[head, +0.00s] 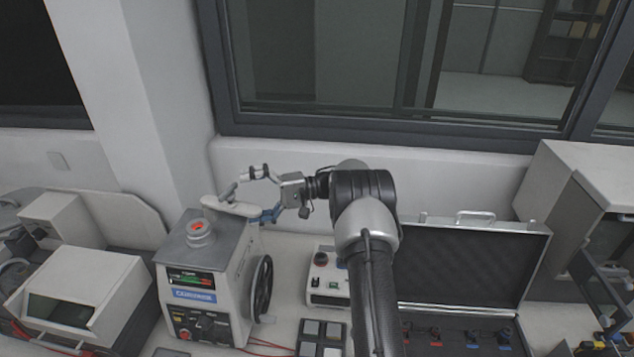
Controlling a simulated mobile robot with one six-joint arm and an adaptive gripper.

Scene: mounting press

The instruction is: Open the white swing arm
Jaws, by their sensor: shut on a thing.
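The mounting press (192,275) stands on the bench at left of centre, a pale box with a grey top and a handwheel on its right side. The white swing arm (238,208) lies across the back of its top, behind the round mould opening (199,228). The opening is uncovered and shows orange-red inside. A short grey handle (228,192) rises at the left end of the swing arm. My gripper (240,184) reaches in from the right above the swing arm, shut on it at the handle. The exact finger contact is too small to see.
A boxy machine (80,290) stands left of the press. A small white unit (328,275) and an open black case (470,265) lie to the right. The wall and window frame (400,130) stand close behind. A cabinet (585,195) is at far right.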

